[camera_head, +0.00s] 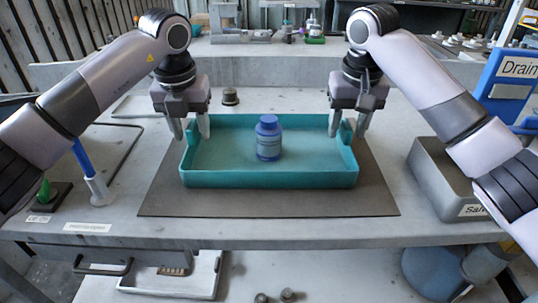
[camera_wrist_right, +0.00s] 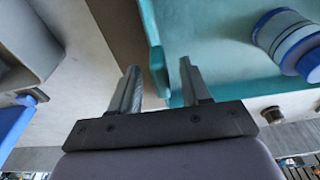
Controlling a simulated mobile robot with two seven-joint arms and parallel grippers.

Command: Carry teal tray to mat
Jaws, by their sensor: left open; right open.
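The teal tray (camera_head: 215,180) sits on the dark mat (camera_head: 165,195) on the grey bench. A blue bottle (camera_head: 268,140) with a label stands upright in the tray; it also shows in the right wrist view (camera_wrist_right: 282,35). My left gripper (camera_head: 191,133) is open at the tray's left end, close to its raised handle. My right gripper (camera_head: 348,130) is open at the tray's right end. Whether any finger touches the tray is unclear.
A grey metal bin (camera_head: 440,180) with a label stands right of the mat, with a blue "Drain" sign (camera_head: 510,75) behind it. A blue-handled tool (camera_head: 88,170) stands at the left. A small metal part (camera_head: 230,97) lies behind the tray.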

